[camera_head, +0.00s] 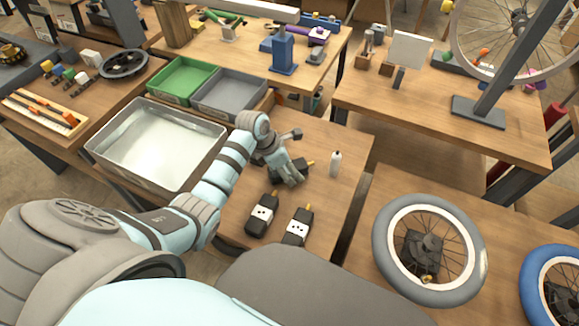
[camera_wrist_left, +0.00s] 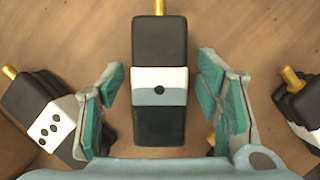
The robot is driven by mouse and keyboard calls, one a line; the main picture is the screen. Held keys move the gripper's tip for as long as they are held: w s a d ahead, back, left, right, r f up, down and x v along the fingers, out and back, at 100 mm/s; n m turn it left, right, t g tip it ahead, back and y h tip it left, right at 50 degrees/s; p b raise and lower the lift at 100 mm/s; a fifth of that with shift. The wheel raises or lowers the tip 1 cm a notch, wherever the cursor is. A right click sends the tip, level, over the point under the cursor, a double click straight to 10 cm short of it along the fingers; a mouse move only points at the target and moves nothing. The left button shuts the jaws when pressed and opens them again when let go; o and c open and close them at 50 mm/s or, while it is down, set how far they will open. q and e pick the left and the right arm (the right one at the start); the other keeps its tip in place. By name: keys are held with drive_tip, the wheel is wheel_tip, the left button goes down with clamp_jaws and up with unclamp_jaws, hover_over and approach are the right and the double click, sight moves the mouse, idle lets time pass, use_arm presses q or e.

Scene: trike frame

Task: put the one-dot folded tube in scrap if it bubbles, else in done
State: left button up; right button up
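The one-dot folded tube (camera_wrist_left: 160,62) is a black bundle with a white band, one dark dot and a yellow valve at its top. In the left wrist view it lies between the fingers of my left gripper (camera_wrist_left: 167,95), with a gap on each side. In the head view my left gripper (camera_head: 293,178) is low over the table and hides much of this tube. The gripper is open and empty. A wide metal basin (camera_head: 109,154) with pale, clear-looking water stands left of it. Behind are a green bin (camera_head: 183,80) and a grey bin (camera_head: 229,92); I can read no labels. My right gripper is out of view.
Two more folded tubes (camera_head: 262,215) (camera_head: 297,227) lie nearer me. In the wrist view, a tube with three visible dots (camera_wrist_left: 45,115) lies left and another tube (camera_wrist_left: 300,105) right. A white bottle (camera_head: 335,164) stands right of the gripper.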

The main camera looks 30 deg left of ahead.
use_arm(q)
drive_tip(key=shift+r, duration=0.1)
drive_tip(key=p+v, duration=0.4)
drive_tip(key=v, duration=0.7)
drive_tip(key=shift+o, duration=0.5)
drive_tip(key=p+v, duration=0.2)
drive_tip(key=shift+s+r+p, duration=0.2)
drive_tip(key=shift+r+p, duration=0.15)
drive_tip(key=shift+r, duration=0.05)
drive_tip(key=w+d+f+m, duration=0.1)
drive_tip(key=f+m, duration=0.3)
drive_tip(key=m, duration=0.8)
drive_tip(key=w+d+f+m+b, duration=0.1)
drive_tip(key=f+m, duration=0.3)
drive_tip(key=m, duration=0.8)
drive_tip(key=w+d+f+m+b, duration=0.1)
drive_tip(key=w+f+m, duration=0.1)
drive_tip(key=m, duration=1)
drive_tip(key=shift+x, duration=0.95)
